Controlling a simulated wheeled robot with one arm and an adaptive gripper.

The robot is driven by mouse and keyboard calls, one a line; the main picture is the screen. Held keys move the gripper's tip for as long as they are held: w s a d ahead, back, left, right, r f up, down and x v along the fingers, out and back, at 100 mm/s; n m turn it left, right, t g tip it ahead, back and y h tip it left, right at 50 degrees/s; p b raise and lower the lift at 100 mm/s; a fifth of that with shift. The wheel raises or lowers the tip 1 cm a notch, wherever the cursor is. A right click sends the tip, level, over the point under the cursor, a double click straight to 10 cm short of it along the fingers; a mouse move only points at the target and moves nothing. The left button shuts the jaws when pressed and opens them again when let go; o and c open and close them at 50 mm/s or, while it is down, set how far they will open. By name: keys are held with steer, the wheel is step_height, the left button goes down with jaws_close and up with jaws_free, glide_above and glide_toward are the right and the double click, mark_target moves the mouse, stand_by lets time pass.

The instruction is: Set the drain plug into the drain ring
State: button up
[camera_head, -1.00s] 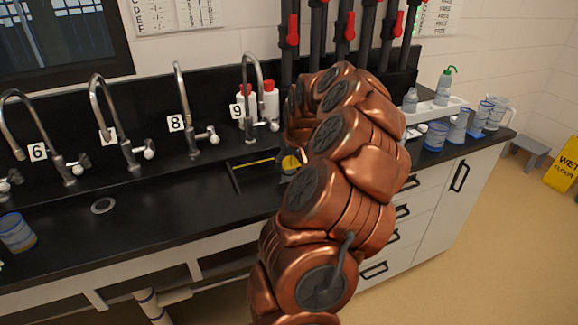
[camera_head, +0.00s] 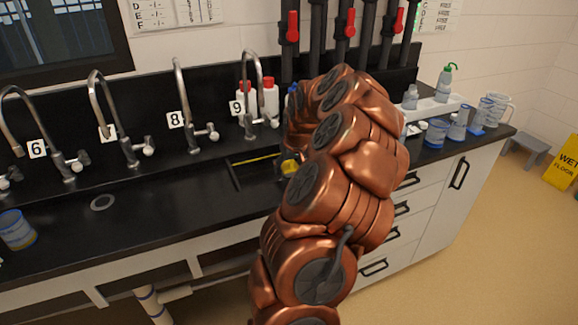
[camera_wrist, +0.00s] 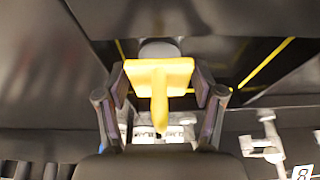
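The yellow drain plug (camera_wrist: 160,70), with a flat top and a narrow stem, sits between the two fingers of my gripper (camera_wrist: 160,92) in the wrist view. The fingers close on its two sides. In the head view a yellow bit of it (camera_head: 290,166) shows by the dark sink recess, and my copper arm hides most of my gripper. A pale round shape (camera_wrist: 160,47) lies beyond the plug in the wrist view, partly covered; I cannot tell if it is the drain ring. A silver ring (camera_head: 102,203) lies in the black counter at left.
Several curved taps stand along the back, with number cards such as 8 (camera_head: 175,120) and 9 (camera_head: 237,107). Red-capped bottles (camera_head: 270,97) stand behind the sink. A blue-banded beaker (camera_head: 17,231) is at far left, and more vessels (camera_head: 437,131) at right. The front counter is clear.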

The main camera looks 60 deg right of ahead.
steer(key=shift+r+p, duration=0.55)
steer(key=shift+p, duration=0.05)
steer(key=shift+s+r+b, duration=0.15)
steer(key=shift+r+b, duration=0.15)
steer(key=shift+b, duration=0.15)
steer(key=b+v, duration=0.1)
steer(key=v, duration=1)
steer(key=shift+a+b, duration=0.2)
steer(key=shift+b, duration=0.2)
steer(key=w+a+n+y, duration=0.1)
steer(key=w+a+n, duration=0.3)
steer(key=a, duration=1)
steer(key=s+a+f+n+g+y, duration=0.1)
steer(key=s+a+g, duration=0.1)
steer(key=a, duration=1.6)
steer(key=s+a+f+g, duration=0.1)
steer(key=s+a+f, duration=0.2)
steer(key=s+a, duration=0.3)
steer(key=s+a+f+n+g, duration=0.1)
steer(key=s+a+f+g, duration=0.1)
steer(key=s+a+f, duration=0.2)
steer(key=s+a, duration=0.3)
steer(key=s, duration=0.4)
steer(key=shift+s+a+n, duration=0.3)
steer(key=shift+a, duration=0.05)
